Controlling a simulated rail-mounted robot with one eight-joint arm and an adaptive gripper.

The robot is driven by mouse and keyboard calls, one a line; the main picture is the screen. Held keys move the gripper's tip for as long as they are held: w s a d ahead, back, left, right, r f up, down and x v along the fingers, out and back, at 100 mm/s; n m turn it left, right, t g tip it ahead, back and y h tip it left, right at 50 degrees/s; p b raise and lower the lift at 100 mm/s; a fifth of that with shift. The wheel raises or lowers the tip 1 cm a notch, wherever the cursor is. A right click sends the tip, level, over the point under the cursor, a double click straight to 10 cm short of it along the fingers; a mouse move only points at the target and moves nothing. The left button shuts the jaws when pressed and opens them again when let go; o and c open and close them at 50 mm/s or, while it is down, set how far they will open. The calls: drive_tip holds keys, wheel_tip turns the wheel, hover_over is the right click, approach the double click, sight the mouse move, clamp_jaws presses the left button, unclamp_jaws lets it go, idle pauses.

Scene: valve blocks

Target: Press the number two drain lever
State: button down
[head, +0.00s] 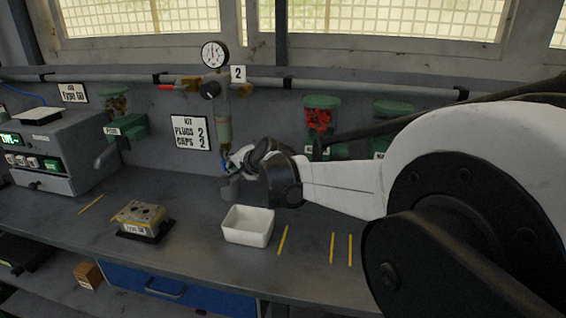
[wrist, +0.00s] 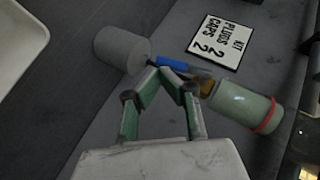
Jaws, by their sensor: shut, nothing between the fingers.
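The number 2 plate (head: 238,74) is on the wall beside a pipe-mounted unit with a round gauge (head: 215,54). Its green bowl (head: 222,125) hangs below; in the wrist view the bowl (wrist: 243,106) has a red ring. A brass fitting (wrist: 207,87) and a slim blue part (wrist: 176,66) extend from the bowl's end toward a grey cylinder (wrist: 122,50). I cannot tell which piece is the drain lever. My gripper (head: 232,160) is shut and empty, below the bowl. Its fingertips (wrist: 163,72) appear close against the blue part; contact is unclear.
A white tray (head: 248,226) stands on the bench below my gripper. A valve block (head: 139,217) sits on a dark pad at left, near a grey machine (head: 60,150). A kit sign (head: 190,132) is on the wall. Green bins (head: 321,118) hang behind my arm.

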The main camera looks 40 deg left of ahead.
drive_tip(key=shift+s+a+f, duration=0.2)
drive_tip(key=shift+a+f, duration=0.1)
drive_tip(key=shift+a, duration=0.05)
idle(0.4)
drive_tip(key=shift+d+b, duration=0.1)
drive_tip(key=shift+b, duration=0.2)
